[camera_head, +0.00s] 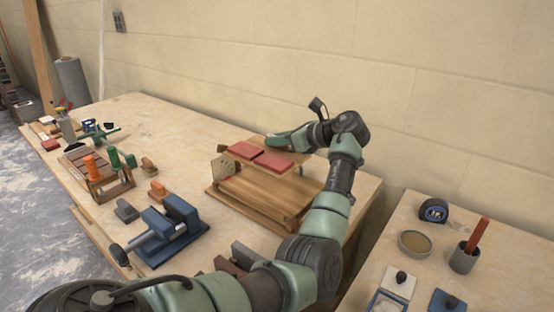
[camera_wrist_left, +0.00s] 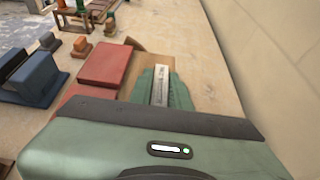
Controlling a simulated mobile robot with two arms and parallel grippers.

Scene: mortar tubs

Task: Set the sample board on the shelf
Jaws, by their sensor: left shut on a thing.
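The sample board (camera_head: 288,172) is a flat wooden board with red tiles on it. My left gripper (camera_head: 278,143) is shut on its far edge and holds it roughly level over the shelf (camera_head: 265,208), a low wooden rack with an upright end piece at its left. I cannot tell whether the board touches the rack. In the left wrist view the gripper's fingers (camera_wrist_left: 163,88) close on the bare wood of the board (camera_wrist_left: 188,74), beside the red tiles. My right gripper is not in view.
A blue vise (camera_head: 170,232) and a grey block (camera_head: 126,211) stand left of the rack. A wooden holder (camera_head: 105,182) with orange and green handles is farther left. A second table at right holds a tape measure (camera_head: 434,211) and a grey cup (camera_head: 463,258). A wall runs behind.

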